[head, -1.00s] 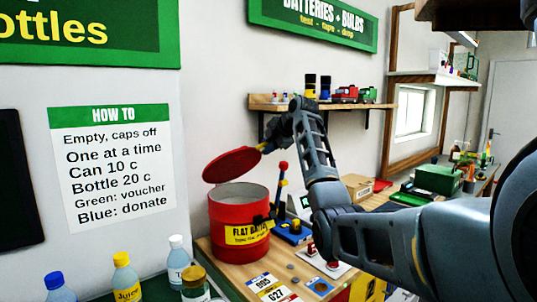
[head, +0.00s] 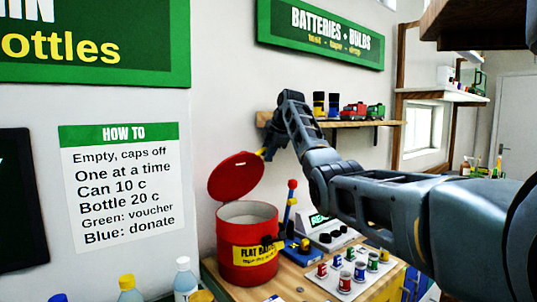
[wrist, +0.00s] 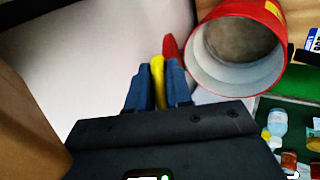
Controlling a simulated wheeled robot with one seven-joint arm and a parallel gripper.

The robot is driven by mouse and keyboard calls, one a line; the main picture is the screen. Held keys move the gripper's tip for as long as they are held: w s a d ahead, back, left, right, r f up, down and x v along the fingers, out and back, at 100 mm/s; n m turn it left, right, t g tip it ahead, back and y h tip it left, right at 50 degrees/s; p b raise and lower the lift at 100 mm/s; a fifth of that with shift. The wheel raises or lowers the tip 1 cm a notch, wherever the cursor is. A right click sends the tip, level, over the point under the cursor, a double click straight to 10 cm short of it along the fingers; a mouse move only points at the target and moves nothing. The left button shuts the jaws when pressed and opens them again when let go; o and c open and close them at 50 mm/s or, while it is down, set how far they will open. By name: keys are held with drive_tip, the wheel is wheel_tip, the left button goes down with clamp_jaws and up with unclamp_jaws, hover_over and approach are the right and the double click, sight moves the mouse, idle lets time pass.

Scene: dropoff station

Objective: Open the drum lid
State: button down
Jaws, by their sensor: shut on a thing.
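The red drum (head: 235,262) stands on the wooden counter with a yellow label on its front. Its red lid (head: 236,176) is tilted up steeply above the opening, hinged side toward the back. My gripper (head: 268,150) is at the lid's upper right edge. In the wrist view my gripper (wrist: 158,88) is shut on a yellow tab (wrist: 157,75), with the red lid edge (wrist: 170,48) just beyond it. The drum's open mouth (wrist: 238,50) shows pale inner walls and a grey-brown bottom.
A blue device with a red-topped post (head: 291,205) stands right of the drum, near a box with a green screen (head: 320,219). A tray of small cans (head: 350,270) lies in front. A shelf (head: 385,124) holds jars and toys above. Bottles (head: 184,278) stand at lower left.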

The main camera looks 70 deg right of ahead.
drive_tip(key=c, duration=1.1)
unclamp_jaws()
drive_tip(key=shift+c, duration=0.2)
drive_tip(key=b+v, duration=0.2)
drive_tip(key=v, duration=0.5)
drive_tip(key=shift+r, duration=0.3)
drive_tip(key=shift+s+f, duration=0.1)
